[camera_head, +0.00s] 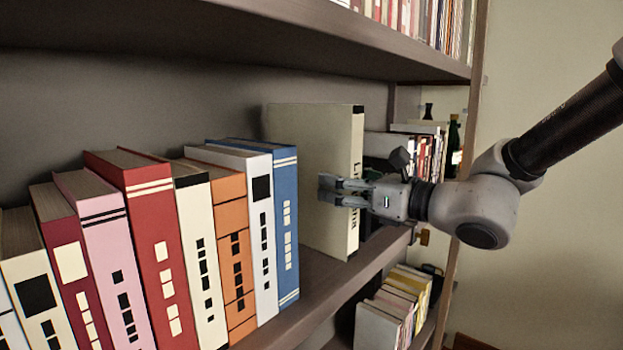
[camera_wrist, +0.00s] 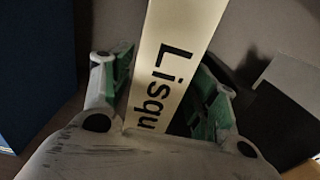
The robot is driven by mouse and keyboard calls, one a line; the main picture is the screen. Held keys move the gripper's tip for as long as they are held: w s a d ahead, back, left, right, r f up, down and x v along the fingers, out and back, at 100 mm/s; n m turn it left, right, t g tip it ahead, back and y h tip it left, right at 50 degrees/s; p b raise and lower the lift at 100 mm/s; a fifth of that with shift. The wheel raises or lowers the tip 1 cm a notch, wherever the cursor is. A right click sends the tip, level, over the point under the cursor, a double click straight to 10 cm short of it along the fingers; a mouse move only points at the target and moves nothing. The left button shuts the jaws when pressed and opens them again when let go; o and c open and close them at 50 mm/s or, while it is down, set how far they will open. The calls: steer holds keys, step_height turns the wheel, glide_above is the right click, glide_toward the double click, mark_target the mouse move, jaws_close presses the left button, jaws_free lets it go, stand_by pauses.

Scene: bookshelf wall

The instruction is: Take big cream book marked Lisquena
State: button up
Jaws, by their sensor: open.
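The big cream book (camera_head: 312,165) stands upright on the shelf, apart from the row of books to its left. In the wrist view its spine (camera_wrist: 172,62) shows the letters "Lisqu"; the rest of the word is hidden behind my gripper's body. My gripper (camera_head: 343,190) is at the book's spine, about midway up. In the wrist view my gripper (camera_wrist: 165,92) is open, with one finger on each side of the spine. I cannot tell whether either finger touches the book.
A blue book (camera_head: 286,225) ends the row on the left, with a gap before the cream book. The shelf board (camera_head: 330,285) runs below and another shelf (camera_head: 260,35) above.

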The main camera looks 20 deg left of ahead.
mark_target(312, 178)
steer(key=x, duration=0.4)
steer(key=shift+s+a+r, duration=0.15)
steer(key=shift+s+r, duration=0.05)
steer(key=shift+s, duration=0.05)
jaws_close()
steer(key=shift+r, duration=0.2)
